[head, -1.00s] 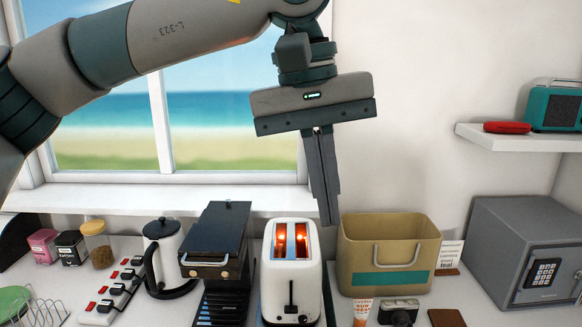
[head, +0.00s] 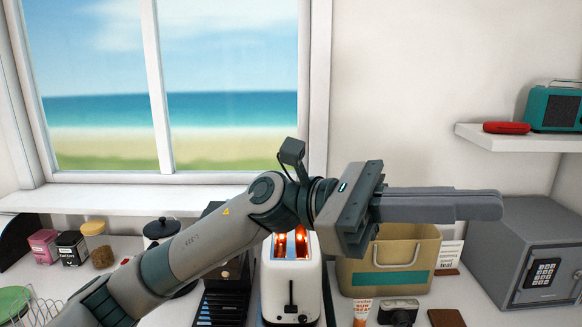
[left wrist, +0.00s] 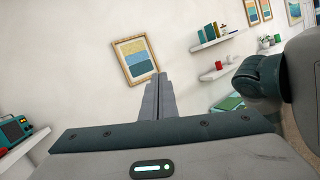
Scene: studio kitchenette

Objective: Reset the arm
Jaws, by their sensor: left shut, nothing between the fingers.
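My left arm (head: 205,240) comes in from the lower left of the head view and reaches across in front of the counter. My left gripper (head: 500,205) points to the right, its two long fingers shut together with nothing between them. It is in front of the beige bin and the safe, in the air. In the left wrist view the shut fingers (left wrist: 157,78) point towards a wall with a framed picture. My right gripper is not in view.
A white toaster (head: 291,290) with glowing slots stands behind my forearm. A beige bin (head: 390,275), a grey safe (head: 510,285) and a camera (head: 399,311) are to its right. A shelf (head: 518,139) holds a teal radio (head: 556,109). A framed picture (left wrist: 135,61) hangs on the wall.

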